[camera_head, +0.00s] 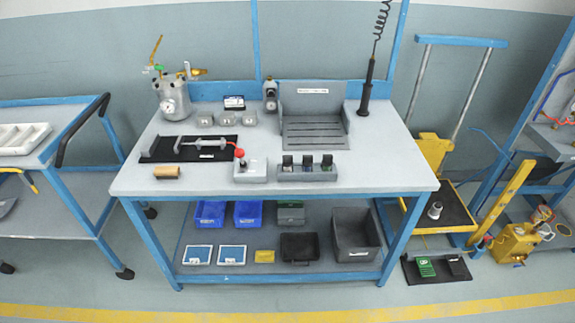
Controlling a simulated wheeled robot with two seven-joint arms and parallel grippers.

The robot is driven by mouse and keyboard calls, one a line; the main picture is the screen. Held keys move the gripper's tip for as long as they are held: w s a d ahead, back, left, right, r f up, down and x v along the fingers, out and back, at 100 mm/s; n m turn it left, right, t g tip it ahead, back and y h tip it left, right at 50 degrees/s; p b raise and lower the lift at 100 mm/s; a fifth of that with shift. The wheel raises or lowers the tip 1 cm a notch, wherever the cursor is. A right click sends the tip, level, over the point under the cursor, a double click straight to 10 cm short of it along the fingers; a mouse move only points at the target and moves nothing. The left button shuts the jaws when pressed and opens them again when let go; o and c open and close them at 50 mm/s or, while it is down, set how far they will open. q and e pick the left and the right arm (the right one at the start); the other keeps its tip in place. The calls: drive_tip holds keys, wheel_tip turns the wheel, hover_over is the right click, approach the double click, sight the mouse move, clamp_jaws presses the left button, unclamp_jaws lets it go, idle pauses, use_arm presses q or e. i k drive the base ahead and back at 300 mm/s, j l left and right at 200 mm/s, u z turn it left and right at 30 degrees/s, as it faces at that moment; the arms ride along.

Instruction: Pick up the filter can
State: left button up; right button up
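No thing in view carries a readable label naming it the filter can. A small tan cylinder (167,172) lies on its side at the front left of the workbench (205,184). A small pale grey can-like part (435,211) stands on the dark platform of the yellow lift cart, right of the bench. A larger silver canister (173,98) with yellow handles and a green fitting stands at the bench's back left. I cannot tell which of these is the filter can. Neither of my grippers is in view.
The yellow lift cart (434,150) stands right. The front floor is clear.

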sight(433, 214)
drive_tip(key=z, duration=1.25)
drive_tip(key=i+l, duration=0.7)
drive_tip(key=l, duration=0.15)
drive_tip(key=i+l+u, duration=0.1)
drive_tip(key=i+l, duration=0.2)
drive_tip(key=l, duration=0.15)
drive_tip(key=i+l, duration=0.35)
drive_tip(key=l, duration=0.1)
